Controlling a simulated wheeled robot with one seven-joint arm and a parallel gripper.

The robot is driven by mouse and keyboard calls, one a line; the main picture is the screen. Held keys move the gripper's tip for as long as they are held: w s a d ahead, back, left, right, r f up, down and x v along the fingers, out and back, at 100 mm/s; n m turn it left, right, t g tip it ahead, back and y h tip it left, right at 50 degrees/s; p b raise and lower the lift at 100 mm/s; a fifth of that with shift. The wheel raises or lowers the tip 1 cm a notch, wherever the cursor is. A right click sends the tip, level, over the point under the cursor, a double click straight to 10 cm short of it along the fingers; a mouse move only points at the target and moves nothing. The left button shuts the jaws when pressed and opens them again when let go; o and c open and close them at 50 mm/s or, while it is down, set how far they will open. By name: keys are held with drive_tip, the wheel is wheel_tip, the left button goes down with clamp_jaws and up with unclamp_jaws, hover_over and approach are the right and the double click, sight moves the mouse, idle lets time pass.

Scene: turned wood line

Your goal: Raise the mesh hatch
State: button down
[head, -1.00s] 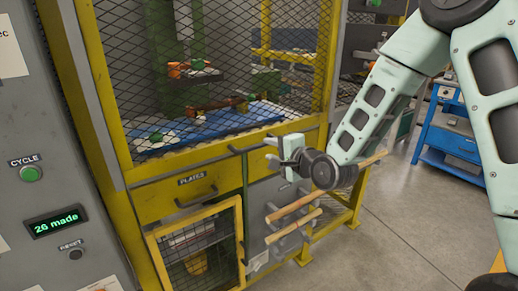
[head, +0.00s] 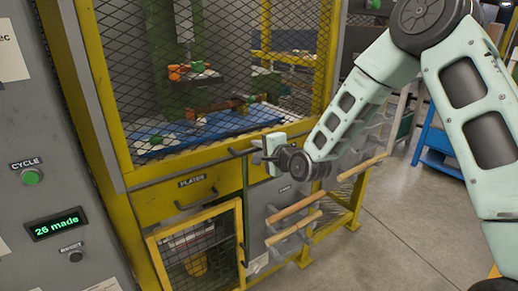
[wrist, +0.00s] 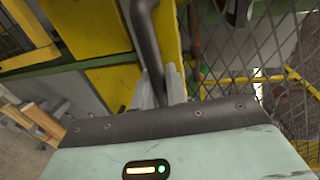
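The mesh hatch (head: 215,60) is a dark diamond mesh in a yellow frame on the front of the machine in the head view. It is down, with its bottom rail just above the drawer marked "PLATES". A dark bar handle (wrist: 146,35) runs along that rail. My gripper (head: 257,154) is at the right part of this handle. In the wrist view the two grey fingers of my gripper (wrist: 160,88) lie close on both sides of the bar, which fills the gap between them. The fingertips are partly hidden by the bar and the gripper's body.
The "PLATES" drawer (head: 190,196) and a lower mesh door (head: 200,250) are below the hatch. Wooden rods (head: 297,207) on a rack stick out beneath my arm. A grey control panel (head: 45,150) stands at left.

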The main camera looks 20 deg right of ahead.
wheel_tip(320, 180, up, 49)
drive_tip(key=p, duration=2.9)
drive_tip(key=shift+f, duration=0.2)
drive_tip(key=c, duration=1.5)
unclamp_jaws()
drive_tip(key=shift+o, duration=0.2)
drive_tip(key=shift+s+d, duration=0.1)
drive_tip(key=shift+s, duration=0.05)
drive_tip(key=p+v, duration=0.2)
drive_tip(key=v, duration=1.5)
drive_tip(key=shift+p, duration=0.35)
drive_tip(key=shift+f, duration=0.15)
